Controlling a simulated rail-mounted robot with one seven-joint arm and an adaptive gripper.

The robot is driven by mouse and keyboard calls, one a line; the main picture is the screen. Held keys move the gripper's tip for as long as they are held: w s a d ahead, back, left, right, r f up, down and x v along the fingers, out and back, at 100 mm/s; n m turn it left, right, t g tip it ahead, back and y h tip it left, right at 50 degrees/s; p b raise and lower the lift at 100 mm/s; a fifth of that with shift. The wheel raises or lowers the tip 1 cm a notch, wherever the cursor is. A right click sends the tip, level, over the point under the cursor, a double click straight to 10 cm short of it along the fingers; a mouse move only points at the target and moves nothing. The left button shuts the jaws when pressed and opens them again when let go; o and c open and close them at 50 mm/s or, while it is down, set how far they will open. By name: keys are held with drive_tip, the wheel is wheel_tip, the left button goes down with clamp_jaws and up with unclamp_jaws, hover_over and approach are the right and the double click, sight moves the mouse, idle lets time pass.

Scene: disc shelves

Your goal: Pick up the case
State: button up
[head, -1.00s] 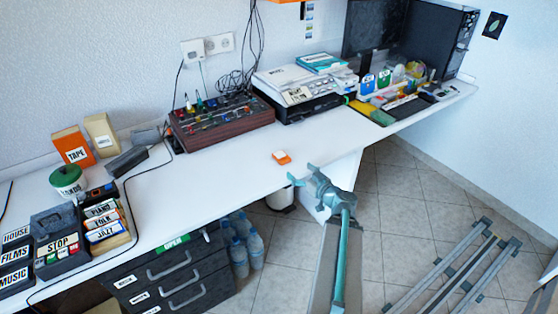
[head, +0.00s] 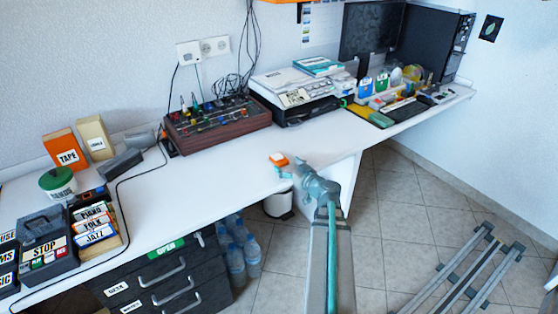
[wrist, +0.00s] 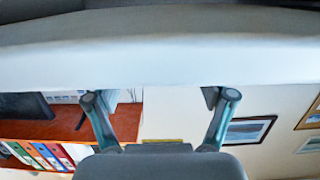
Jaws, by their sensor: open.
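A small orange and white case (head: 278,159) lies on the white desk close to its front edge. My gripper (head: 288,168) is at the desk's front edge, just to the right of and in front of the case. In the wrist view my gripper (wrist: 160,98) has its two fingers wide apart with nothing between them. The case does not show in the wrist view. Whether a finger touches the case is too small to tell.
The desk (head: 215,175) is clear around the case. A mixer-like box (head: 210,125) and a printer (head: 295,90) stand behind. A cassette rack (head: 97,222) stands at the left. The desk edge (wrist: 160,62) crosses the wrist view.

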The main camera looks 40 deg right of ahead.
sight(281, 160)
drive_tip(key=w, duration=0.2)
drive_tip(key=w+p, duration=0.1)
drive_tip(key=w, duration=0.1)
drive_tip(key=shift+d+f, duration=0.2)
drive_tip(key=shift+f, duration=0.05)
drive_tip(key=c, duration=1.3)
